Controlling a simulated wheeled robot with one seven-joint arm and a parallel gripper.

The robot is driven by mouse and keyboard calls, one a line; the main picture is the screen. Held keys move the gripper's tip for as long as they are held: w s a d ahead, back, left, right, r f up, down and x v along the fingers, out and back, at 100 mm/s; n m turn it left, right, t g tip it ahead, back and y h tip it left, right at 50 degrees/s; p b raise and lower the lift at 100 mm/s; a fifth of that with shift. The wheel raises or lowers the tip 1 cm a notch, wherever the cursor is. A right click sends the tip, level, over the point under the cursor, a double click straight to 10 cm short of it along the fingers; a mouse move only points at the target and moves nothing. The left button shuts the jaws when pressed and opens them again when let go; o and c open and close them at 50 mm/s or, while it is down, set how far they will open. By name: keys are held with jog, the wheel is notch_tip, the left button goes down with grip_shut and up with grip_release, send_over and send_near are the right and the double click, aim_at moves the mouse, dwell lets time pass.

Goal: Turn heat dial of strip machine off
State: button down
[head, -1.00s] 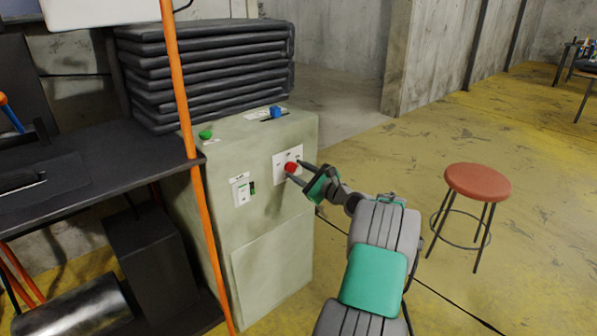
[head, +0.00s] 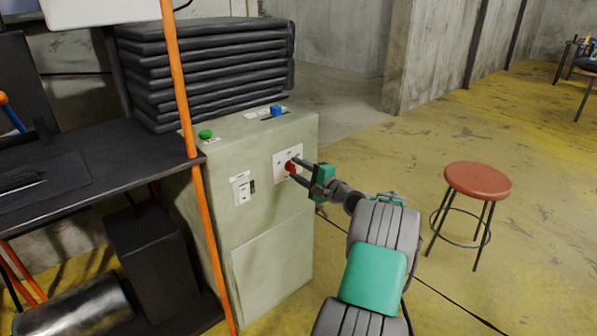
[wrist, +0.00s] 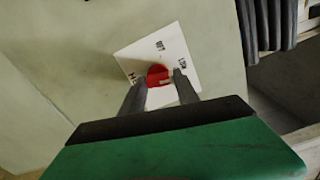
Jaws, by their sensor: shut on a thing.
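The strip machine (head: 270,235) is a pale green cabinet left of my arm. Its red heat dial (head: 290,167) sits on a white labelled plate (head: 281,158) on the cabinet's front. My gripper (head: 298,170) is shut on the red dial, with one finger on each side. In the wrist view the red dial (wrist: 158,75) lies between the two grey fingertips (wrist: 160,84), and the white plate (wrist: 150,57) looks tilted. Lettering shows on the plate, but it is too small to read for certain. The fingers hide part of the dial.
A green button (head: 206,134) and a blue knob (head: 276,111) are on the cabinet top. An orange post (head: 182,100) stands in front of its left side. A dark bench (head: 90,175) is at left. A red stool (head: 478,181) stands on open yellow floor at right.

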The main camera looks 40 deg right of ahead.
jog(key=n, duration=0.1)
jog(key=n+b, duration=0.1)
jog(key=n, duration=0.1)
jog(key=shift+f+n, duration=0.2)
jog(key=shift+n, duration=0.1)
jog(key=n+b, duration=0.2)
jog(key=n, duration=0.1)
jog(key=shift+a+n+b, duration=0.1)
jog(key=shift+n+b, duration=0.2)
jog(key=shift+b, duration=0.05)
jog(key=n+b, duration=0.3)
jog(key=n, duration=0.1)
jog(key=shift+f, duration=0.1)
jog(key=shift+n+b, duration=1)
jog(key=shift+n, duration=0.4)
jog(key=shift+r, duration=0.2)
jog(key=shift+n, duration=0.3)
jog(key=c, duration=0.9)
grip_release()
